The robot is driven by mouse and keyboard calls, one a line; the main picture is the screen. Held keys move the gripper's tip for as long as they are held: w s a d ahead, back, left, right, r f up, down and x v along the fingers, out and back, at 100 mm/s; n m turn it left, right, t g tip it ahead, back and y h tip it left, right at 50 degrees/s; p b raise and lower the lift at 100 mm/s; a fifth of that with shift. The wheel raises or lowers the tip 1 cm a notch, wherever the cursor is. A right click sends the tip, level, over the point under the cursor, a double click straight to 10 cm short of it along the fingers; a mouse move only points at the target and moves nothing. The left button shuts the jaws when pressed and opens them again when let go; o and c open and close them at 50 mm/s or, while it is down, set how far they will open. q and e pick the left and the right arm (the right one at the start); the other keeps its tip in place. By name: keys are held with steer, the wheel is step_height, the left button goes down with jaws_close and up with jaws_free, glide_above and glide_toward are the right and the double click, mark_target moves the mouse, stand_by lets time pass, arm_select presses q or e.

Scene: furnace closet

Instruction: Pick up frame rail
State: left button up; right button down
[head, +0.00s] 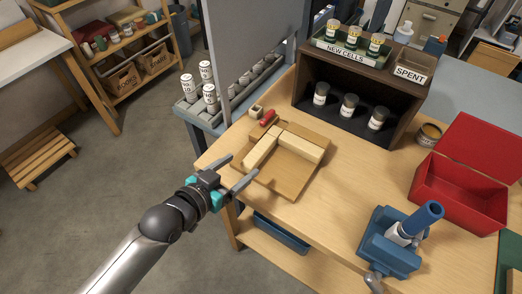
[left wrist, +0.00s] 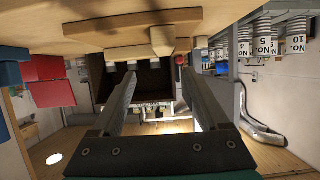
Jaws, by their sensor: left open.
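Two pale wooden frame rails lie on a flat wooden board (head: 284,176) near the table's left edge. One rail (head: 261,149) lies on the board's left side, and the other (head: 299,145) runs along its far side; they meet near a corner. My left gripper (head: 238,168) is open and empty, just left of the board and short of the left rail, not touching it. In the left wrist view, which looks upside down, the open fingers (left wrist: 157,82) point toward a pale rail end (left wrist: 162,42) by the table edge. My right gripper is not in view.
A red-handled tool (head: 268,117) and a small wooden block (head: 256,111) lie behind the board. A dark shelf (head: 340,124) with jars stands at the back. A blue vise (head: 390,250) and red box (head: 460,195) are at right. A grey panel (head: 252,45) rises behind left.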

mark_target(253, 156)
arm_select(q)
steer(key=x, duration=0.5)
steer(key=shift+b, duration=0.4)
steer(key=w+f, duration=0.1)
steer(key=w+d+f+b, duration=0.1)
steer(key=w, duration=0.1)
steer(key=shift+f, duration=0.3)
steer(key=shift+w+d+f+b, duration=0.25)
steer(key=shift+w+d+b, duration=0.05)
steer(key=shift+w+d, duration=0.15)
jaws_close()
